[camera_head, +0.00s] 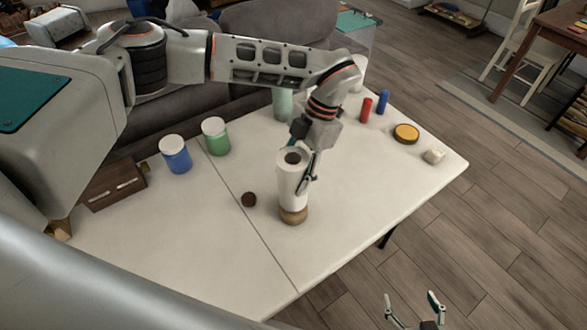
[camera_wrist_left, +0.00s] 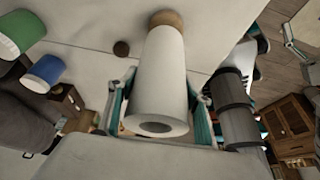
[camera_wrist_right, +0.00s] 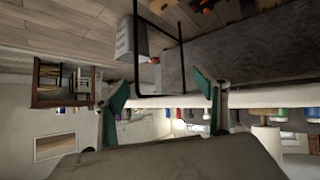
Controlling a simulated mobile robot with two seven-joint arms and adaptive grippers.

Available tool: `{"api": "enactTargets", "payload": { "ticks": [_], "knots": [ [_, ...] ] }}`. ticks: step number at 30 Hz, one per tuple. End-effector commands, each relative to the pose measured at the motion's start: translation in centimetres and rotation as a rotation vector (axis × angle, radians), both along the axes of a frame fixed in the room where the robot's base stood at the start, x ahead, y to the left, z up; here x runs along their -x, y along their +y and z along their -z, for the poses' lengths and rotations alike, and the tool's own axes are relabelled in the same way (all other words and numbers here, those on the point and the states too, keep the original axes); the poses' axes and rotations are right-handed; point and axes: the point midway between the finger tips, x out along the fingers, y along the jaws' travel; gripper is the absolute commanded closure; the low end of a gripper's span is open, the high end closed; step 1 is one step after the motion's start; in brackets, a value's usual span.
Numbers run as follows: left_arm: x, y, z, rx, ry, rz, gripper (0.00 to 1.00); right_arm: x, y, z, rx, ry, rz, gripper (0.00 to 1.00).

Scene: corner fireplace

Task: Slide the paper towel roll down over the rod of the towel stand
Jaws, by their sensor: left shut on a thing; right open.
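The white paper towel roll (camera_head: 290,185) stands about upright, its dark top hole showing in the head view. My left gripper (camera_head: 308,178) is shut on it from the right side. In the left wrist view the roll (camera_wrist_left: 160,75) lies between the two fingers of the gripper (camera_wrist_left: 158,108). The round wooden base of the towel stand (camera_head: 293,216) shows directly under the roll, also in the left wrist view (camera_wrist_left: 166,18). The rod is not visible, and I cannot tell whether the roll touches the base. My right gripper (camera_head: 412,307) is open and empty, off the table's front edge.
On the white table (camera_head: 350,200) are a small dark disc (camera_head: 248,199), a blue jar (camera_head: 175,156), a green jar (camera_head: 215,138), a wooden box (camera_head: 115,186), red (camera_head: 366,110) and blue (camera_head: 382,102) cylinders, and a yellow-topped tin (camera_head: 406,133). The table's front is clear.

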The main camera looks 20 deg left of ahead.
Motion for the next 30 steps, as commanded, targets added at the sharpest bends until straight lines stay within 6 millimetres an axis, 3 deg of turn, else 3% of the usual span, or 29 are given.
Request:
{"api": "enactTargets", "payload": {
  "ticks": [3,8,30],
  "knots": [
    [0.0,0.0,1.6,0.001,0.001,0.000,0.72,-0.3,0.3,0.3,-0.002,-0.018,-0.013,0.28],
    [0.0,0.0,2.4,0.001,-0.001,0.000,0.72,-0.5,1.1,0.1,-0.013,-0.032,-0.027,0.28],
    [-0.1,0.0,2.4,-0.001,0.001,-0.001,0.72,-0.5,1.2,-0.1,-0.013,-0.031,-0.028,0.28]
  ]
}}
